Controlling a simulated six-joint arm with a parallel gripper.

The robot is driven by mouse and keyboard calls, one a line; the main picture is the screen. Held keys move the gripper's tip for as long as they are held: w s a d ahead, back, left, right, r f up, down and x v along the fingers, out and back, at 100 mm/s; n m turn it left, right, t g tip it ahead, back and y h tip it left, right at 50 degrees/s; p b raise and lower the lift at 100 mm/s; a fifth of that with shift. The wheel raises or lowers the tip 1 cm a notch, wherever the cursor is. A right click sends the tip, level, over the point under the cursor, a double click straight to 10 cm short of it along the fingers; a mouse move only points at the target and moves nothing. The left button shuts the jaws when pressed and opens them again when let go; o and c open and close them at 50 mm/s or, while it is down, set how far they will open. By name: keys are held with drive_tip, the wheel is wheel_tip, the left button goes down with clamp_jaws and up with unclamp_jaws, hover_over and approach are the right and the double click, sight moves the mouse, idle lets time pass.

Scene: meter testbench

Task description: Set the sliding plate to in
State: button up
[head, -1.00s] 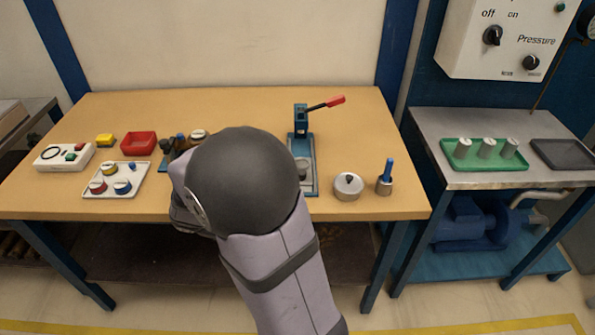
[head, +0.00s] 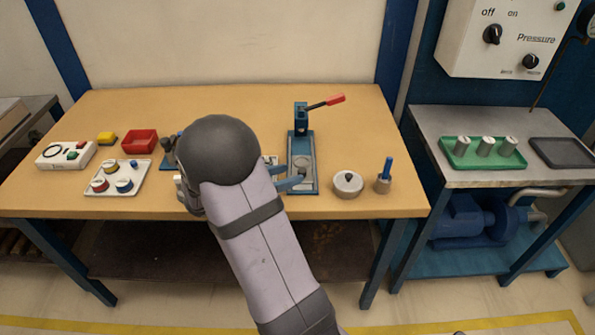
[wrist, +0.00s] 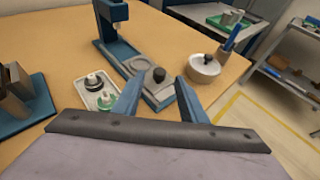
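The sliding plate (wrist: 158,95) is a grey plate with a black knob (wrist: 158,74), at the near end of the blue lever press (head: 301,135). The press also shows in the wrist view (wrist: 117,47). A round grey recess (wrist: 141,65) lies just behind the knob. My gripper (wrist: 160,77) is open, with its two blue fingers apart. In the wrist view the knob appears between the fingertips, touching neither. In the head view my gripper (head: 292,177) reaches in from the left over the press's near end, and the fingers partly cover the plate. I cannot tell their exact height.
A round pot with a black knob (head: 347,184) and a blue-handled tool (head: 384,177) stand right of the press. A small tray with round parts (wrist: 101,91) lies left of the plate. The press's red-tipped lever (head: 334,100) points right. The table behind is clear.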

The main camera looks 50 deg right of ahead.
sight(301, 170)
drive_tip(key=shift+x, duration=2.5)
clamp_jaws()
